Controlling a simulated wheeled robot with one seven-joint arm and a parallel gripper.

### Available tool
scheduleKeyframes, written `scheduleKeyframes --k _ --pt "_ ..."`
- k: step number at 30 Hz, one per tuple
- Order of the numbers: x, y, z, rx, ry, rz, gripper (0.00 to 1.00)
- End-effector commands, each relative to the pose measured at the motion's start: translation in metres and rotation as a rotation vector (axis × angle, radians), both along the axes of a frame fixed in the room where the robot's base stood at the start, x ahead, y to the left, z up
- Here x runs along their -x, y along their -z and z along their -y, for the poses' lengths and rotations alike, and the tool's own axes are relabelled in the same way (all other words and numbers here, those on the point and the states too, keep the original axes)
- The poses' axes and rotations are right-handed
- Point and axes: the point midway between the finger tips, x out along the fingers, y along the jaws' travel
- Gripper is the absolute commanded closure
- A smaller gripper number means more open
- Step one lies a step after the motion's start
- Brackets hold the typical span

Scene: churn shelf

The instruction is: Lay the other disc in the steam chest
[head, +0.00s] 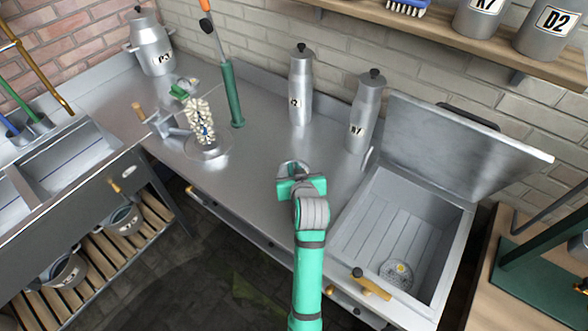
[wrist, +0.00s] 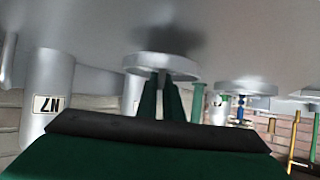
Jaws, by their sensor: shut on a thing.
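The steam chest (head: 372,245) is the open metal box at the right of the bench, its lid (head: 465,140) raised behind it. One disc (head: 398,272) lies on its floor near the front right corner. My gripper (head: 294,182) is over the bench, left of the chest. It is shut on the other disc (head: 291,168), a grey round one partly hidden by the gripper in the head view. In the wrist view, the dark green fingers (wrist: 160,98) meet this disc (wrist: 161,66), whose rim shows nearly edge-on. Whether it touches the bench is unclear.
A can marked N7 (head: 364,115) stands close to the chest's back left. Another can (head: 300,88) stands farther left. A brush on a stand (head: 203,125) and a green-handled tool (head: 232,95) are left. A yellow handle (head: 371,284) is at the chest's front.

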Motion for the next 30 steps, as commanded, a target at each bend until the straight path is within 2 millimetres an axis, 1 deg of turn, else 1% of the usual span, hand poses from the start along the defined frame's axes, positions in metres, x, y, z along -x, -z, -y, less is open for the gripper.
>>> scheduleKeyframes --k 1,3,16,18,19,27,30 --pt "0.0 0.007 0.0 -0.001 0.0 -0.001 1.0" --pt "0.0 0.012 0.0 0.0 0.0 -0.001 1.0" --pt "0.0 0.017 0.0 0.0 0.0 0.002 1.0" --pt "0.0 0.017 0.0 0.001 0.0 0.002 0.79" --pt "0.0 0.017 0.0 0.001 0.0 0.002 0.75" --pt "0.0 0.016 0.0 0.001 0.0 0.002 0.75" --pt "0.0 0.013 0.001 0.001 0.0 0.002 0.75"
